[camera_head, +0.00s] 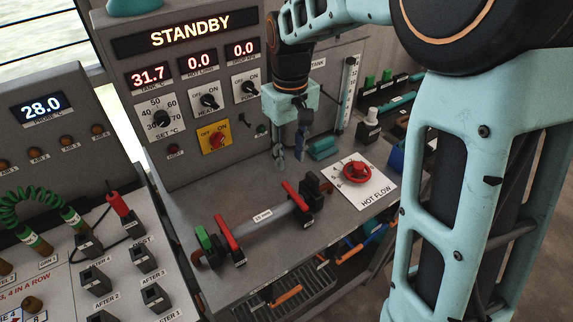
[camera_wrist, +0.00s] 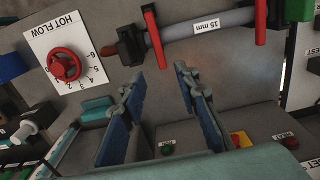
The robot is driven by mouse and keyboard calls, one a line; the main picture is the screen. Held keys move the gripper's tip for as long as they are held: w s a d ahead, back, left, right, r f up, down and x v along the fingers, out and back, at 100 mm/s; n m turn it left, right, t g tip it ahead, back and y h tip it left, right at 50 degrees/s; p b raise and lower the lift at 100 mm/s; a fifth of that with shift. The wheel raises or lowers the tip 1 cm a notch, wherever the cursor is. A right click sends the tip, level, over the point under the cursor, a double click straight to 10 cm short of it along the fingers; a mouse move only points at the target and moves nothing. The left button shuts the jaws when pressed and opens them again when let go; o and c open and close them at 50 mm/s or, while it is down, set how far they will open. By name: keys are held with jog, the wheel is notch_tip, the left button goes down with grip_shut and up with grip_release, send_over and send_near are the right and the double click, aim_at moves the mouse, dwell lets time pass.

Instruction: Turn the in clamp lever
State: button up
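Two red clamp levers lie across a grey pipe section (camera_head: 262,218) labelled 15 mm on the bench. One lever (camera_head: 229,238) is at its left end in the head view, beside a green-topped part. The other lever (camera_head: 295,196) is at its right end by a black block; it shows in the wrist view (camera_wrist: 153,33) beyond my fingertips. The first lever shows at the wrist view's upper right (camera_wrist: 260,22). No label tells me which is the in clamp. My gripper (camera_head: 289,153) is open and empty, above the bench behind the pipe, apart from both levers.
A red hot flow knob (camera_head: 357,172) on a white plate stands right of the pipe. The STANDBY panel (camera_head: 205,90) with dials rises behind my gripper. A teal block (camera_head: 322,148) sits close to its right. The bench left of my gripper is bare.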

aim_at(289, 188)
notch_tip(289, 188, down, 10)
jog(key=shift+f, duration=0.2)
dwell(0.3)
grip_shut()
